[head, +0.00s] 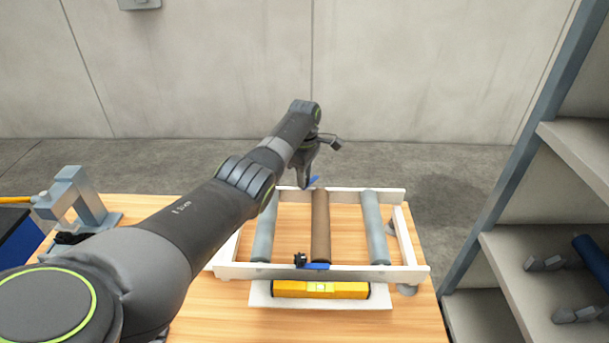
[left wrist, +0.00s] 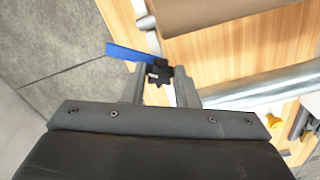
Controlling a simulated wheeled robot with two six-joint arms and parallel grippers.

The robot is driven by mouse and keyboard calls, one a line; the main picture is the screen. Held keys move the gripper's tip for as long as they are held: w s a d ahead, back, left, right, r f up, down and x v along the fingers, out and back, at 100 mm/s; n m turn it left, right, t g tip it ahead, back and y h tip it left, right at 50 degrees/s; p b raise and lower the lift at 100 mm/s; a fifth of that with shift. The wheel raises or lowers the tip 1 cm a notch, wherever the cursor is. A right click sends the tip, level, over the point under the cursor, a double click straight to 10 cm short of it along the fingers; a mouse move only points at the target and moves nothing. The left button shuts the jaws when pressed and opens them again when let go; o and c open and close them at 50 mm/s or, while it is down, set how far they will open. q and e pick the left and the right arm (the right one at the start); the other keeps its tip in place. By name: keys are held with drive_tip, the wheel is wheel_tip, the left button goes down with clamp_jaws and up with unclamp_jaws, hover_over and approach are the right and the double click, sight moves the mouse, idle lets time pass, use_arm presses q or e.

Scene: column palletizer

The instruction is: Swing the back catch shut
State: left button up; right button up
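The back catch is a blue lever (head: 314,181) with a black star knob at the back rail of the roller frame (head: 365,192), by the brown roller's far end. In the left wrist view the blue lever (left wrist: 130,52) sticks out from the frame over the floor, and its knob (left wrist: 159,72) shows between my fingertips. My left gripper (head: 306,184) reaches down at the back rail; in the left wrist view its fingers (left wrist: 158,84) are apart, on either side of the knob. I cannot tell if they touch it. My right gripper is not in view.
The brown roller (head: 320,225) lies between two grey rollers. The front catch (head: 317,266) lies along the front rail. A yellow spirit level (head: 320,289) lies on a white tray before the frame. A grey clamp-like stand (head: 75,200) is left; a shelf rack (head: 520,260) stands right.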

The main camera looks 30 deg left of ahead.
use_arm(q)
drive_tip(key=c, duration=0.4)
drive_tip(key=shift+m, duration=0.3)
drive_tip(key=shift+r+m+p, duration=0.1)
drive_tip(key=shift+m+p, duration=0.4)
drive_tip(key=shift+m, duration=0.5)
drive_tip(key=m, duration=0.2)
drive_tip(key=shift+m+p, duration=0.3)
drive_tip(key=shift+p, duration=0.05)
drive_tip(key=m, duration=0.5)
drive_tip(key=shift+p, duration=0.3)
drive_tip(key=shift+m, duration=0.3)
drive_tip(key=o, duration=1)
drive_tip(key=shift+c, duration=0.2)
